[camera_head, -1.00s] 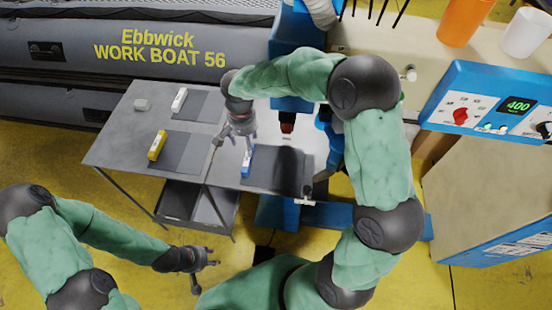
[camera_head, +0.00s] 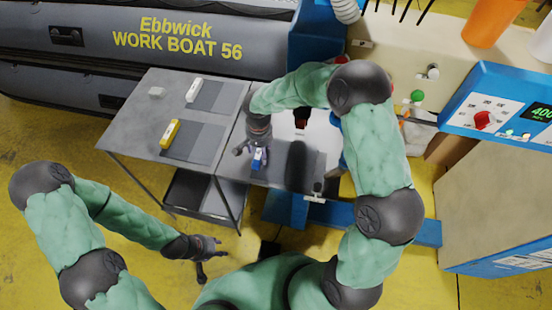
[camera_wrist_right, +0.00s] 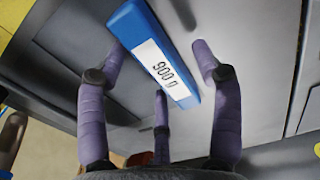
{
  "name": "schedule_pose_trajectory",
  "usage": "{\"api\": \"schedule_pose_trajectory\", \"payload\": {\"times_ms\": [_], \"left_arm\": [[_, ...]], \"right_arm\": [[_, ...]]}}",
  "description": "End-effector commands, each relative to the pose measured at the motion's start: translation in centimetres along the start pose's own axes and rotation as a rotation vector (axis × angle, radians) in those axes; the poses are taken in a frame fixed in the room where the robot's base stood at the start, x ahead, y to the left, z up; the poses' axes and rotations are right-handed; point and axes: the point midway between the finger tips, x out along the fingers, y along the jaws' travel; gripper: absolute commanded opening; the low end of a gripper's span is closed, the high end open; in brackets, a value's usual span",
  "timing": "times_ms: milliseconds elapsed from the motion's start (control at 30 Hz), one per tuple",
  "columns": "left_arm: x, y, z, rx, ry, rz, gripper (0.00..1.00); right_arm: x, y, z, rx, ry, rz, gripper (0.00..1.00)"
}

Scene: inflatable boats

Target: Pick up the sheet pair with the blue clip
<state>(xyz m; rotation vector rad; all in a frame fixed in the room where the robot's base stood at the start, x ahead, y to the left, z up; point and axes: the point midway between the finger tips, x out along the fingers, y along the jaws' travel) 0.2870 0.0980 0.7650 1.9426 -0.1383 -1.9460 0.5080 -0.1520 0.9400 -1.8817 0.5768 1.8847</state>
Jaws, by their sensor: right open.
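The blue clip (camera_head: 260,158) sits at the left edge of a dark grey sheet pair (camera_head: 308,176) on the table. In the right wrist view the blue clip (camera_wrist_right: 155,55) has a white label reading 900 g. My right gripper (camera_head: 254,153) is directly over the clip. In the right wrist view its fingers (camera_wrist_right: 160,75) are open on both sides of the clip, with a third finger below it; I see no clear grip. My left gripper (camera_head: 213,247) is away from the table at the lower left, small in view; its opening is unclear.
A white clip (camera_head: 193,90) and a yellow clip (camera_head: 170,134) lie with dark sheets on the grey table (camera_head: 130,123). A blue machine with a control panel (camera_head: 500,115) stands right. The boat (camera_head: 150,40) is behind.

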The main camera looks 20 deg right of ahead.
Motion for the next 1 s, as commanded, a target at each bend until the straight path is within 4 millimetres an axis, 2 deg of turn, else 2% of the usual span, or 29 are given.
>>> {"api": "schedule_pose_trajectory", "payload": {"times_ms": [100, 267, 300, 500, 533, 867, 1000], "left_arm": [[0.16, -0.06, -0.01, 0.000, 0.000, 0.000, 0.40], [0.12, -0.04, -0.01, 0.000, 0.000, 0.000, 0.40], [0.12, -0.04, -0.01, 0.000, 0.000, 0.000, 0.40], [0.12, -0.04, -0.01, 0.000, 0.000, 0.000, 0.40], [0.12, -0.04, -0.01, 0.000, 0.000, 0.000, 0.40], [0.10, -0.04, -0.01, 0.000, 0.000, 0.000, 0.40], [-0.03, 0.01, 0.00, 0.000, 0.000, 0.000, 0.40]], "right_arm": [[0.90, 0.02, -0.05, 0.000, 0.001, 0.000, 0.66], [0.87, 0.01, -0.05, 0.000, 0.001, -0.001, 0.66], [0.87, 0.01, -0.04, 0.000, 0.001, -0.001, 0.63], [0.89, 0.01, -0.02, 0.000, 0.001, 0.000, 0.07], [0.90, 0.01, -0.01, -0.001, 0.001, 0.000, 0.01], [0.84, 0.04, 0.04, -0.001, -0.001, 0.001, 0.00], [0.12, 0.00, 0.00, 0.000, 0.001, -0.001, 0.00]]}}
